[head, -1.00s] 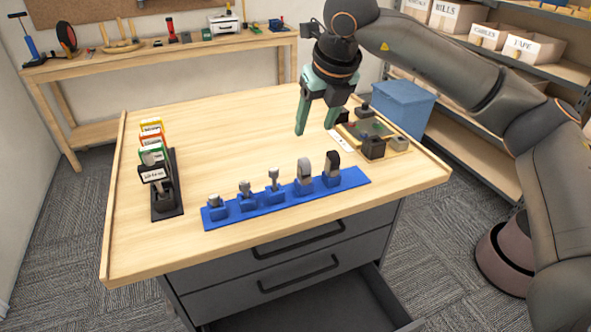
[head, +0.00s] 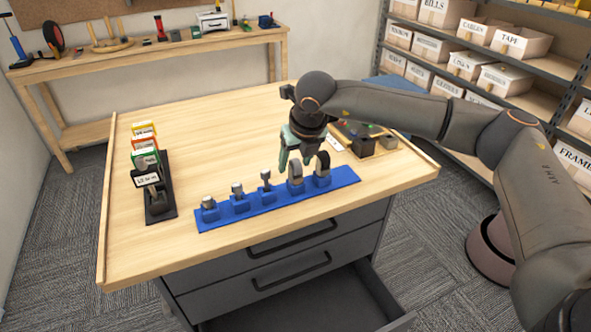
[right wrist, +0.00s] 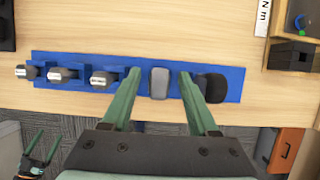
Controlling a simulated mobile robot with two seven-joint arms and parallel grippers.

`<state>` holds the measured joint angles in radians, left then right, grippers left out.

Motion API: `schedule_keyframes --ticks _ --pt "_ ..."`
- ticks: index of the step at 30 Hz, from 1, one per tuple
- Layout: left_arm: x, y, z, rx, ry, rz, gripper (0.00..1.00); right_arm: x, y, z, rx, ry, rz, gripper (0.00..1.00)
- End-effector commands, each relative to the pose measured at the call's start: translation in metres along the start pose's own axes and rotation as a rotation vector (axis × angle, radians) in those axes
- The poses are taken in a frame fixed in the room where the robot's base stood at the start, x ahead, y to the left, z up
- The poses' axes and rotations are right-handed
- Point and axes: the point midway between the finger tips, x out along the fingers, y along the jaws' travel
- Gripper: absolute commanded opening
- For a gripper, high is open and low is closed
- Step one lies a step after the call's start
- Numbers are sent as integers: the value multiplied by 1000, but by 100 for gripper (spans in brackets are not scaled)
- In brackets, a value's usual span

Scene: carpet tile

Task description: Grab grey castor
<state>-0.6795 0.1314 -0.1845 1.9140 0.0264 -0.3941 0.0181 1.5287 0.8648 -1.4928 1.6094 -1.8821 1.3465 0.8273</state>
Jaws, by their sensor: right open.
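The grey castor (head: 296,171) stands in a blue rack (head: 215,220) on the workbench, just left of a black castor (head: 323,163). My right gripper (head: 293,155) is open and points down over the grey castor. In the right wrist view its green fingers (right wrist: 160,76) lie on either side of the grey castor (right wrist: 159,83), with gaps visible on both sides. The black castor (right wrist: 214,87) is just outside the right finger. My left gripper (right wrist: 47,140) shows small at the lower left of the right wrist view, with its green fingers apart.
Several metal-topped parts (head: 237,191) fill the rack's left slots. A black stand with coloured cards (head: 144,155) is at the bench's left. A tray with dark blocks (head: 362,145) is behind the rack at right. An open drawer (head: 340,300) juts out below.

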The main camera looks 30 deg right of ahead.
Motion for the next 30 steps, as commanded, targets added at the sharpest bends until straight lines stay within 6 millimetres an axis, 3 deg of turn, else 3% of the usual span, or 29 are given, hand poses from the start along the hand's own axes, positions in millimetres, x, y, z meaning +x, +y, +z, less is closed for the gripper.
schedule_keyframes --ticks 6,22,30 --pt "0 0 0 0 0 0 92 1 0 0 -1 0 0 59" --pt "0 0 0 -1 1 0 92 0 0 0 0 0 0 0" --pt "0 0 0 -1 1 -1 92 0 0 0 0 0 0 0"
